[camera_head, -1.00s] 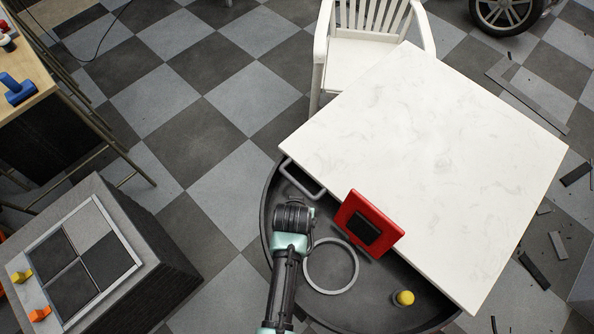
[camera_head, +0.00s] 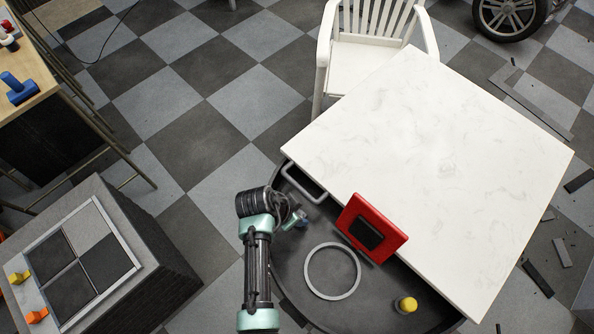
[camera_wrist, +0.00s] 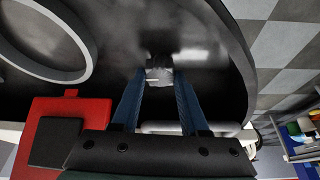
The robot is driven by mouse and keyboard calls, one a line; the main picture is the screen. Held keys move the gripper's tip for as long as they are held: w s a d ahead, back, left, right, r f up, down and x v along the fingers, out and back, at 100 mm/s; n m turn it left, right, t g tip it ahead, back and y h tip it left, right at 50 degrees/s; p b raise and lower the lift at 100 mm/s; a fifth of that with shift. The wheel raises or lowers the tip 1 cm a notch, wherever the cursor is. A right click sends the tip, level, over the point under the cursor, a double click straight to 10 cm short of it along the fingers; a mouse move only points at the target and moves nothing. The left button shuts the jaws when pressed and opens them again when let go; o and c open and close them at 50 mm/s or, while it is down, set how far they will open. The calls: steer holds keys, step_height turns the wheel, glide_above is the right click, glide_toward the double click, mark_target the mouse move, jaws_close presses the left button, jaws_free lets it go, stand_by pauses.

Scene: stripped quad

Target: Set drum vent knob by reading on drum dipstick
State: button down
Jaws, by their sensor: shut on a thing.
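The dark round drum top (camera_head: 290,268) lies partly under a white slab. My gripper (camera_head: 299,219) is over its left part, beside the grey handle (camera_head: 305,187). In the wrist view, my gripper's blue fingers (camera_wrist: 160,78) are shut on a small pale grey piece (camera_wrist: 158,73); I cannot tell whether it is part of a dipstick or a knob. A yellow-topped round piece (camera_head: 406,304) stands on the drum at the right. A flat grey ring (camera_head: 332,271) lies between it and my gripper. No dipstick reading is legible.
The white slab (camera_head: 430,170) covers the drum's far side. A tilted red block (camera_head: 371,228) with a black pad stands at its edge. A white chair (camera_head: 375,60) is behind. A grey pedestal (camera_head: 165,245) stands left, with checkered floor between it and the drum.

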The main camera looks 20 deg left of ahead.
steer(key=shift+m, duration=0.5)
steer(key=shift+c, duration=2.1)
jaws_free()
steer(key=shift+r, duration=0.1)
steer(key=v, duration=1.2)
steer(key=shift+a+r+b, duration=0.35)
